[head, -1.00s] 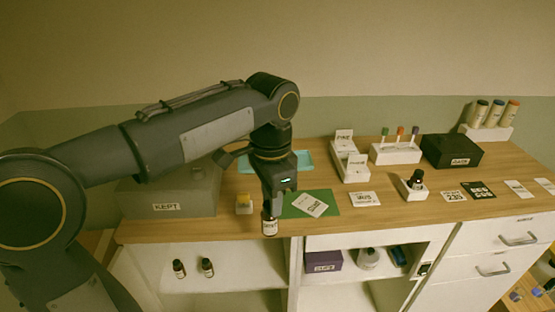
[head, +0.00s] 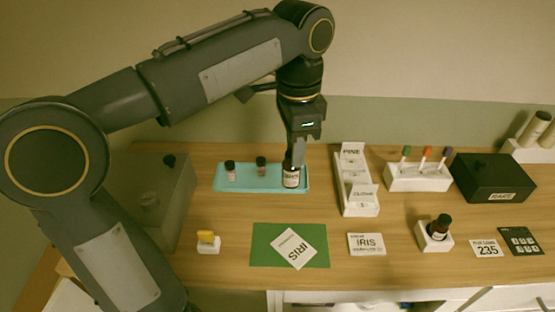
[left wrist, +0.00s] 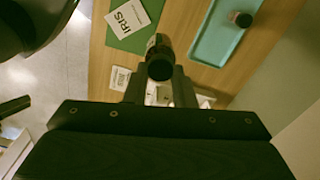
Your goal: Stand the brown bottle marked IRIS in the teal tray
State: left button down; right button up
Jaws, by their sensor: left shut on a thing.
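My left gripper (head: 294,158) is shut on a dark brown bottle (head: 291,178) with a black cap and a white label, too small to read here. The bottle hangs upright at the right end of the teal tray (head: 262,184); I cannot tell whether it touches the tray floor. Two small dark-capped bottles stand in the tray, one at the left (head: 230,171) and one in the middle (head: 261,166). In the left wrist view the held bottle (left wrist: 158,60) sits between the fingers, beside the tray (left wrist: 205,42). My right gripper is out of view.
A green mat (head: 262,254) with an IRIS card (head: 294,248) lies in front of the tray. A white stepped holder (head: 355,190) stands close to its right. A grey box (head: 150,205) is at the left.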

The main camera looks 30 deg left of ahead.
pick_arm(q)
jog(key=w+a+f, duration=0.2)
jog(key=w+f, duration=0.2)
jog(key=w+a+f+p, duration=0.1)
jog(key=w+a+f, duration=0.1)
jog(key=w+f, duration=0.2)
jog(key=w+a+f+p, duration=0.1)
jog(key=w+a+f, duration=0.1)
jog(key=w+f, duration=0.2)
jog(key=shift+w+f, duration=0.1)
jog(key=shift+f, duration=0.3)
jog(key=shift+f, duration=0.25)
jog(key=c, duration=1.2)
grip_release()
jog(key=shift+r, duration=0.1)
jog(key=shift+c, duration=0.2)
jog(key=shift+o, duration=0.2)
